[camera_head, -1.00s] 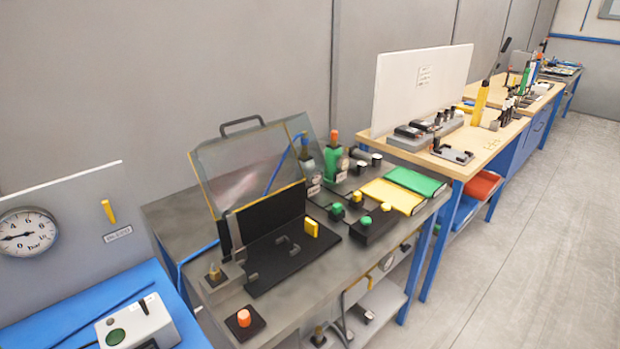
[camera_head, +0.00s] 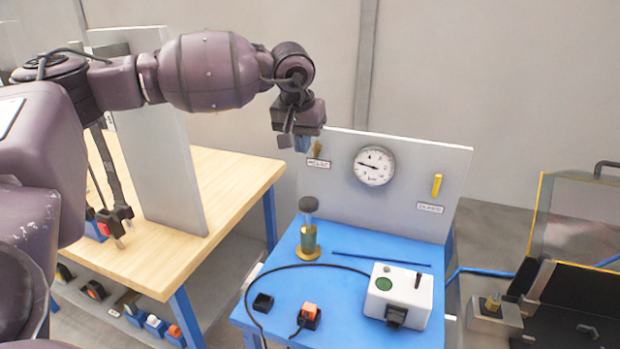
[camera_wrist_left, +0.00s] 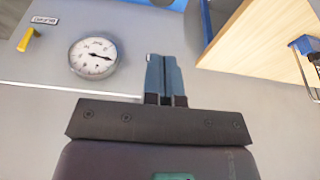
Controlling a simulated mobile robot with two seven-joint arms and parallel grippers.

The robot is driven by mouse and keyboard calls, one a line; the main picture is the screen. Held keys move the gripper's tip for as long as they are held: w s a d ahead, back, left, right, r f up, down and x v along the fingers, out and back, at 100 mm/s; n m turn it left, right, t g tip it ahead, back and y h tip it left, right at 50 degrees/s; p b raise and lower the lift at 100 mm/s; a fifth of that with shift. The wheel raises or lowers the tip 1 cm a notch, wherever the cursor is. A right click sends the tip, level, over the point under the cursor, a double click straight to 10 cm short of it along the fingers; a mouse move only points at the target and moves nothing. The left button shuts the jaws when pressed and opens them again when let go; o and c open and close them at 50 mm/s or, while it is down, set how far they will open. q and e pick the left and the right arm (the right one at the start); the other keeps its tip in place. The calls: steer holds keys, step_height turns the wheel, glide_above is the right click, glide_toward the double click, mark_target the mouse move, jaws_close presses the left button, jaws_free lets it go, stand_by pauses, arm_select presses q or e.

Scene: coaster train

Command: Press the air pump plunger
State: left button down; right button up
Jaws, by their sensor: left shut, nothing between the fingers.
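The air pump stands upright on the blue bench top, a brass-coloured cylinder (camera_head: 309,241) with a dark round plunger knob (camera_head: 308,204) on top. My left gripper (camera_head: 302,144) is in the air above the pump, pointing down close to the grey panel (camera_head: 350,205). Its blue-grey fingers are together with nothing between them, and a clear gap separates them from the knob. In the left wrist view the closed fingers (camera_wrist_left: 166,72) show against the panel, but the pump is not visible there. My right gripper is not in view.
The panel carries a pressure gauge (camera_head: 374,166), a yellow lever (camera_head: 437,185) and a small brass lever (camera_head: 317,150). A white box with a green button (camera_head: 398,296), an orange button (camera_head: 309,313) and a black cable share the blue bench. A wooden table (camera_head: 160,200) stands left.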

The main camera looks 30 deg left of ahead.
mark_target(308, 199)
arm_select(q)
steer(key=x, duration=1.2)
steer(key=shift+s+f+p, duration=0.3)
steer(key=shift+f+p, duration=0.05)
steer(key=shift+f, duration=0.6)
steer(key=shift+d, duration=0.1)
